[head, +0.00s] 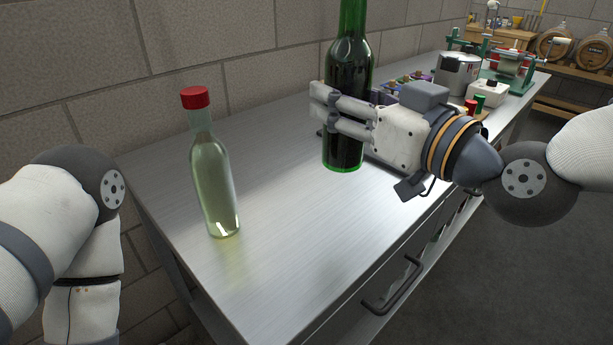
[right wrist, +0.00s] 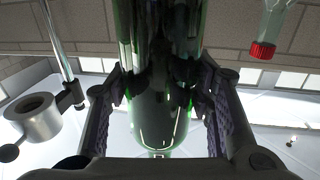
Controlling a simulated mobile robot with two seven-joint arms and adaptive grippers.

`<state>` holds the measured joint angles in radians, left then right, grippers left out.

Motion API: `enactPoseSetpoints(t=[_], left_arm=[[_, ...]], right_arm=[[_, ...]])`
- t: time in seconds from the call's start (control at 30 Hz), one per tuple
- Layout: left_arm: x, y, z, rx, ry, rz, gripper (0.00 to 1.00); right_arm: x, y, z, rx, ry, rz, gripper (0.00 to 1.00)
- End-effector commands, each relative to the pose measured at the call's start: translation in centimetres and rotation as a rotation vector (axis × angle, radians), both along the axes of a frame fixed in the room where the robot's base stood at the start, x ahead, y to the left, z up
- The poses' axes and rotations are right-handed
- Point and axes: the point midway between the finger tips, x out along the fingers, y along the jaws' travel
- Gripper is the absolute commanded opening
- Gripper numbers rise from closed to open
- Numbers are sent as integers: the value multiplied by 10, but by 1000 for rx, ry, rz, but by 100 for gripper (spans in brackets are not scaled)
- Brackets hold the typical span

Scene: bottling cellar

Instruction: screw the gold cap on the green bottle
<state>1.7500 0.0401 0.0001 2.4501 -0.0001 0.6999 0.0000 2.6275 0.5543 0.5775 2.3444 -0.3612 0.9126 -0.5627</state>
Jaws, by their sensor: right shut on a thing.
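The green bottle (head: 347,62) is dark and upright, and its top is cut off by the upper edge of the head view. My right gripper (head: 343,113) is shut around the lower part of its body. In the right wrist view the bottle (right wrist: 160,50) stands between the two finger pads. Its base seems to hang above the bench, but I cannot tell for certain. I cannot make out a gold cap in either view. My left arm shows at the left of the head view; its gripper is out of the picture.
A clear bottle with a red cap (head: 214,178) stands on the metal bench (head: 280,235) at left. Behind my right gripper are a silver pot (head: 457,74), a white box (head: 486,94) and small coloured items. The front middle of the bench is clear.

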Motion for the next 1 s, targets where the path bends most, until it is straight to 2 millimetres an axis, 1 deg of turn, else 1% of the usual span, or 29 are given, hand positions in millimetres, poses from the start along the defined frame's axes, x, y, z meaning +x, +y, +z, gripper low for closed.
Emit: enactPoseSetpoints(t=[0.03,0.17,0.23,0.27,0.4,0.6,0.7,0.8,0.9,1.0], left_arm=[[0,0,0,0,-1,0,50],[0,0,0,0,1,0,50],[-4,0,-3,0,15,0,50],[-6,0,-6,0,24,0,50],[-19,0,-17,0,69,-1,50],[-32,0,-30,0,116,0,50],[-39,0,-37,0,140,-1,50],[-44,0,-42,1,157,-1,50],[-46,0,-45,0,166,-1,50],[-47,0,-45,0,167,-1,50]], right_arm=[[0,0,3,2,-7,-1,0],[1,0,2,2,-6,-1,0],[9,2,-4,2,-2,-1,0],[14,4,-7,1,0,-1,0],[45,14,-27,2,6,-1,0],[88,28,-46,3,4,-2,0],[102,34,-66,2,7,-1,0],[115,38,-80,2,4,-1,0],[122,41,-88,3,0,-1,0],[126,42,-88,3,-5,-1,0]])
